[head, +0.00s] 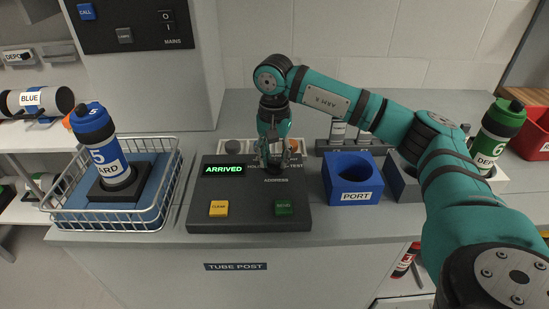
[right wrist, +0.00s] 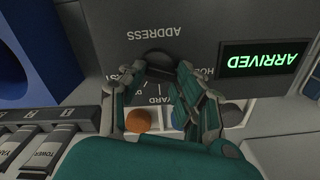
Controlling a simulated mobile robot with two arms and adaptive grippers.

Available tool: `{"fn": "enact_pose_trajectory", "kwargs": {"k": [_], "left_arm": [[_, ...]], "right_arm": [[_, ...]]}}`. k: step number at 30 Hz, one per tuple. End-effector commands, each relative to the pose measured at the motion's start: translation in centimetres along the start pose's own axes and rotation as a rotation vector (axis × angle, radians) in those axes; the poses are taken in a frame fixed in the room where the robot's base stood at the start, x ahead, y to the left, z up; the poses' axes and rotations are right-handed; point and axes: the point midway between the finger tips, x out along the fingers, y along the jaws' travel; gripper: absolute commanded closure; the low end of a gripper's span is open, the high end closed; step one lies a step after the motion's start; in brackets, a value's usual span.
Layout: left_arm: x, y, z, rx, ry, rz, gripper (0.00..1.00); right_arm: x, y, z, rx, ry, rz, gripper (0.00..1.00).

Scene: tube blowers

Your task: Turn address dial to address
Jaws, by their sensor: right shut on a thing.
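The address dial (right wrist: 156,57) is a dark round knob on the dark console (head: 249,213). Its label ADDRESS shows upside down in the right wrist view. My right gripper (head: 274,166) reaches down over the dial and hides most of it in the head view. In the right wrist view the fingers (right wrist: 159,73) are shut on the dial from both sides. Around it I read YARD and part of HOS; other labels are covered, and the pointer's direction cannot be told. The console display (head: 225,170) reads ARRIVED in green. My left gripper is not in view.
A yellow button (head: 219,208) and a green button (head: 284,207) sit at the console's front. A blue PORT holder (head: 352,180) stands to the right. A wire basket (head: 163,214) with a blue carrier (head: 104,147) stands to the left.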

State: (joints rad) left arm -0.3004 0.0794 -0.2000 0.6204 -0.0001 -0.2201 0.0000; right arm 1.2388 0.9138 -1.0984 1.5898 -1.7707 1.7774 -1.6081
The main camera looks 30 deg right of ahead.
Motion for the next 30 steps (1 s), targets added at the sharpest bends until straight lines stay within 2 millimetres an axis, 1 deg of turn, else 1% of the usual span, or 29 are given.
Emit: {"fn": "enact_pose_trajectory", "kwargs": {"k": [6,18,19,21,24,30], "left_arm": [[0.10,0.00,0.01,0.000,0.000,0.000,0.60],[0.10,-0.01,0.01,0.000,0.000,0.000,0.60],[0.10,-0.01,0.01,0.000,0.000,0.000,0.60],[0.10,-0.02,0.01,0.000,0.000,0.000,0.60],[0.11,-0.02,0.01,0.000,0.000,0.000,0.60],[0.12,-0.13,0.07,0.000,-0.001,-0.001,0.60]], "right_arm": [[-0.24,-0.09,-0.13,-0.036,0.004,-0.006,1.00],[-0.27,-0.10,-0.14,-0.042,0.005,-0.006,1.00],[-0.27,-0.10,-0.14,-0.042,0.005,-0.006,0.66],[-0.25,-0.09,-0.12,-0.041,0.004,-0.005,0.57],[-0.18,-0.07,-0.08,-0.042,0.003,-0.004,0.46],[-0.10,-0.05,-0.04,-0.042,0.002,-0.002,0.46]]}}
